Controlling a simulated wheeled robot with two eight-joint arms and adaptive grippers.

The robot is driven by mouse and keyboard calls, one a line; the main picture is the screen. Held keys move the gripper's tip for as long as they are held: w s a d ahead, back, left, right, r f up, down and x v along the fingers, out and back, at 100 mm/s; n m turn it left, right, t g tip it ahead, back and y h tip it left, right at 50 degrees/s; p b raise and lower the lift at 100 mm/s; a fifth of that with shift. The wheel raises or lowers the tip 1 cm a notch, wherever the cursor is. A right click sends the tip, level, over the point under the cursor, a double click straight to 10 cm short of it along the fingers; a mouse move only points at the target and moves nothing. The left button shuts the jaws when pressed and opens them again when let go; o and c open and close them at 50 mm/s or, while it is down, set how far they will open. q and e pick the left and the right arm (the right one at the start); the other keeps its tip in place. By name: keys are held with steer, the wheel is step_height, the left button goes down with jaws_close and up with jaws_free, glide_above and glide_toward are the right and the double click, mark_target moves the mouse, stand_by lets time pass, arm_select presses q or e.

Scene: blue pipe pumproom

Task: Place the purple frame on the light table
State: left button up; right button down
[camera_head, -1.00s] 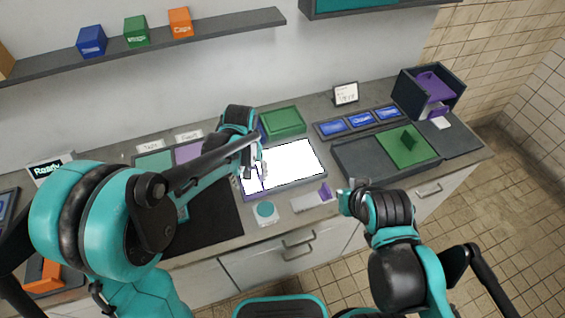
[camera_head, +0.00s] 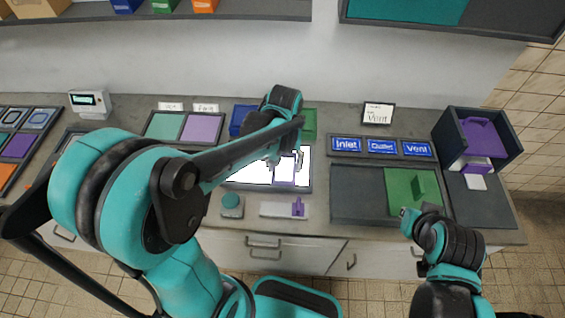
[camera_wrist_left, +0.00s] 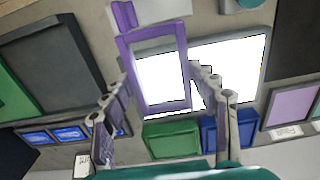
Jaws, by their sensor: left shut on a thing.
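The purple frame (camera_wrist_left: 153,42) is a rectangular ring, held between the fingers of my left gripper (camera_wrist_left: 160,76) in the left wrist view. The bright white light table (camera_wrist_left: 240,58) shows behind it and through its opening. In the head view, the frame (camera_head: 284,184) is over the right half of the light table (camera_head: 240,176), partly hidden by my left gripper (camera_head: 284,162). I cannot tell whether it touches the surface. My right gripper (camera_head: 408,216) is near the front edge of the green panel; its fingers are too small to read.
In front of the light table are a teal round button (camera_head: 232,201) and a pale plate with a purple piece (camera_head: 298,207). Behind it are blue (camera_head: 240,120) and green (camera_head: 309,124) trays. To the right are a dark tray (camera_head: 357,194) and a black bin (camera_head: 505,150).

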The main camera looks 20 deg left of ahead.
arm_select(q)
steer(key=shift+w+a+f, duration=0.1)
steer(key=shift+w+f, duration=0.1)
steer(key=w+a+f+b, duration=0.1)
steer(key=w+a+f, duration=0.1)
steer(key=w+a+f+b, duration=0.1)
steer(key=w+a+f, duration=0.1)
steer(key=a, duration=0.1)
steer(key=w+a+f+b, duration=0.1)
steer(key=w+a+f, duration=0.1)
steer(key=w+a, duration=0.1)
steer(key=shift+w+a+f, duration=0.1)
steer(key=shift+a+f, duration=0.15)
steer(key=shift+f, duration=0.15)
step_height(320, 180, down, 3)
steer(key=shift+f+b, duration=0.15)
steer(key=shift+b, duration=0.4)
steer(key=shift+f, duration=0.3)
